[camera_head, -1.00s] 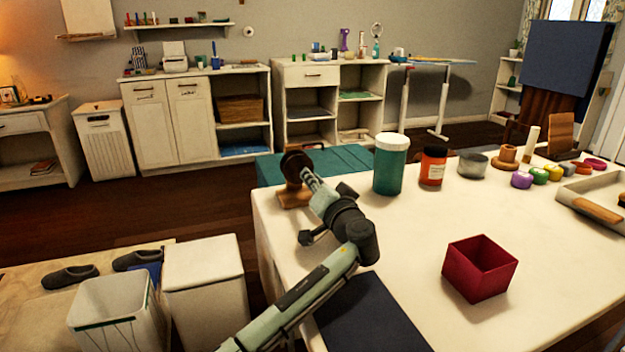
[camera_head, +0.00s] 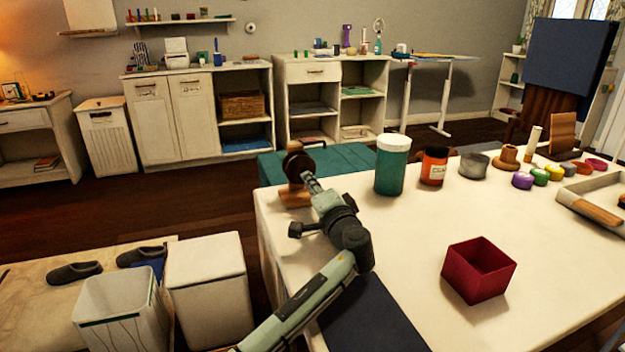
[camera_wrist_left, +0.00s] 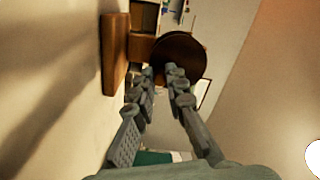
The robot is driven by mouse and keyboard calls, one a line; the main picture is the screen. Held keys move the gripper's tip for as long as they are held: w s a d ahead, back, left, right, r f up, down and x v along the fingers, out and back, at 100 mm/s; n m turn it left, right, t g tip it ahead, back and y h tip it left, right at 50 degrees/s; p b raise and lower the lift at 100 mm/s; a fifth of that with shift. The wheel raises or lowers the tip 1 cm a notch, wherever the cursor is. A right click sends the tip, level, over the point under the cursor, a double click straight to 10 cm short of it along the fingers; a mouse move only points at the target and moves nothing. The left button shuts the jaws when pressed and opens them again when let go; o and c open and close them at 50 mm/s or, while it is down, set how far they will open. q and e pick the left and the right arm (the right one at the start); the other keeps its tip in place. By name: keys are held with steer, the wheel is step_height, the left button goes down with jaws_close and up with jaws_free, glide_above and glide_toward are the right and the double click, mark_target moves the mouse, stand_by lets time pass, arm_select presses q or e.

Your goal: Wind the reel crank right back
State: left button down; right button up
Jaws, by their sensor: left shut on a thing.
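The reel is a dark brown disc (camera_head: 296,163) on a wooden stand (camera_head: 293,196) at the far left corner of the white table. In the left wrist view the disc (camera_wrist_left: 188,53) is just beyond the fingertips, with the wooden stand (camera_wrist_left: 116,50) to the left. My left gripper (camera_head: 309,180) reaches the near face of the disc. Its fingers (camera_wrist_left: 160,72) are shut on the reel crank, which is mostly hidden between the fingertips. My right gripper is not in view.
A green jar with a white lid (camera_head: 391,166) and an orange jar (camera_head: 433,166) stand to the right of the reel. A red open box (camera_head: 478,270) and a dark mat (camera_head: 372,318) are nearer. The table's middle is clear.

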arm_select(q)
steer(key=shift+a+m, duration=0.15)
steer(key=shift+m, duration=0.55)
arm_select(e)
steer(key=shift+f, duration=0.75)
arm_select(q)
steer(key=c, duration=1.6)
jaws_free()
steer(key=shift+o, duration=0.2)
steer(key=shift+s, duration=0.1)
steer(key=v, duration=0.7)
steer(key=shift+s, duration=0.15)
